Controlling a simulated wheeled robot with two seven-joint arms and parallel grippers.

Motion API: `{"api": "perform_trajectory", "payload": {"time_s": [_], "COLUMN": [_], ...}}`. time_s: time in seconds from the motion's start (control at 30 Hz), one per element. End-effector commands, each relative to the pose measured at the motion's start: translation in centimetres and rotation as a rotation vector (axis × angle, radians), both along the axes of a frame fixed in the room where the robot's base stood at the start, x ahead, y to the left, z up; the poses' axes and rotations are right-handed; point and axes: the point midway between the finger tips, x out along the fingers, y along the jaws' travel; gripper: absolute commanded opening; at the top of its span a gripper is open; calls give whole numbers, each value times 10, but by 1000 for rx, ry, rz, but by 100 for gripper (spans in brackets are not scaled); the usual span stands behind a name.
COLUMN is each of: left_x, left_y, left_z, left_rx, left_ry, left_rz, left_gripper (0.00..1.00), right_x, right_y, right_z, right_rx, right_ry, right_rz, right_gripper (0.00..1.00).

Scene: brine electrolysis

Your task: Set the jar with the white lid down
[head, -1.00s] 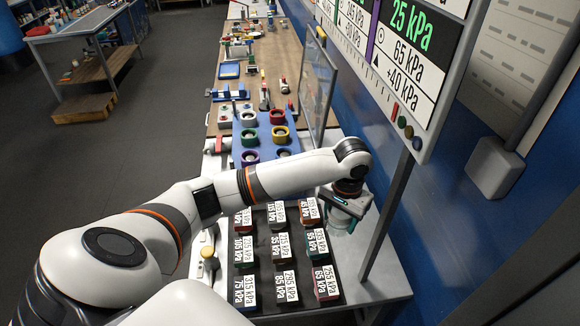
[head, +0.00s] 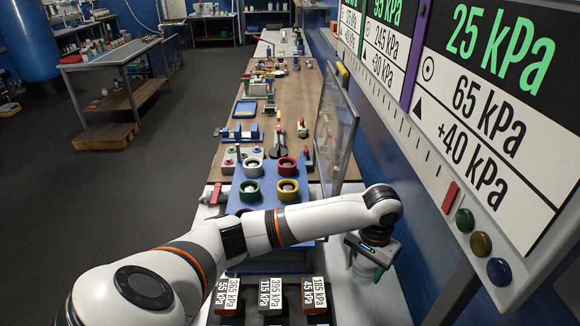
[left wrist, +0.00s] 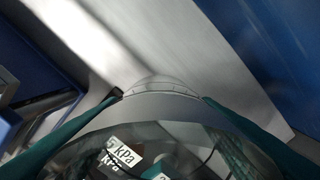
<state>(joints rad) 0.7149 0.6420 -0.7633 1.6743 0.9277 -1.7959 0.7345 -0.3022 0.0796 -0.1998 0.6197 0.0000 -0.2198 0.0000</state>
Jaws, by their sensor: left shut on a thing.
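My left gripper (head: 369,256) is shut on a clear jar (head: 362,270), held over the right side of the bench in the head view. In the left wrist view the jar (left wrist: 160,108) fills the lower middle, between the two teal fingers. Its clear wall lets labelled blocks show through. The white lid cannot be made out. I cannot tell whether the jar's base touches the bench. My right gripper is not in view.
Blocks with kPa labels (head: 270,296) stand at the bottom. A blue rack (head: 263,166) with coloured rings stands behind them, left of the jar. A clear upright panel (head: 335,130) and a large pressure board (head: 490,110) stand on the right. Pale bench surface (head: 340,292) shows near the jar.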

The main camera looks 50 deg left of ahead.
Motion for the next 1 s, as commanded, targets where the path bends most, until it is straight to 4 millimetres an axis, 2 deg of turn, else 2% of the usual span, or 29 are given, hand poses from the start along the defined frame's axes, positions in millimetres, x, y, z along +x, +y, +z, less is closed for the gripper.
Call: {"api": "perform_trajectory", "payload": {"time_s": [0.03, 0.17, 0.33, 0.6, 1.0], "left_x": [0, 0, 0, 0, 0], "left_y": [0, 0, 0, 0, 1], "left_z": [-8, -14, -23, -68, -112], "left_rx": [0, 0, 1, 0, 1], "left_ry": [-1, -1, 1, 2, 0], "left_rz": [0, 0, 1, 1, 1], "left_gripper": [27, 27, 27, 27, 27], "right_x": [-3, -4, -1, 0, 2], "right_y": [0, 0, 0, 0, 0], "right_z": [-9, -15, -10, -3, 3], "right_rx": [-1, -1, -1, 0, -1], "right_ry": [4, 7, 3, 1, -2], "right_rz": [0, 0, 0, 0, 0], "right_gripper": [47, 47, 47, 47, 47]}}
